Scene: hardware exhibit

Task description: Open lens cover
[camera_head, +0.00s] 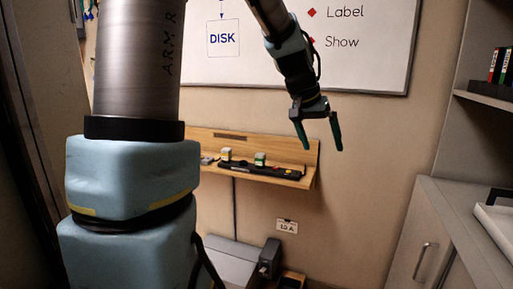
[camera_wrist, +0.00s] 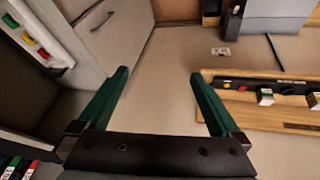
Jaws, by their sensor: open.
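My gripper (camera_head: 321,146) is open and empty, pointing down in front of the wall. I cannot make out a lens cover for certain in either view. A grey device (camera_head: 232,262) stands low by the wall, with a black upright part (camera_head: 268,258) at its right end. My arm hides part of this area. The grey device (camera_wrist: 285,18) also shows in the wrist view.
The wooden shelf (camera_head: 296,152) holds a black strip (camera_head: 262,168) and several small blocks. A white board (camera_head: 360,65) hangs above. A cabinet (camera_head: 415,250) with a white tray (camera_head: 492,228) stands at right. A small card (camera_head: 287,226) is on the wall.

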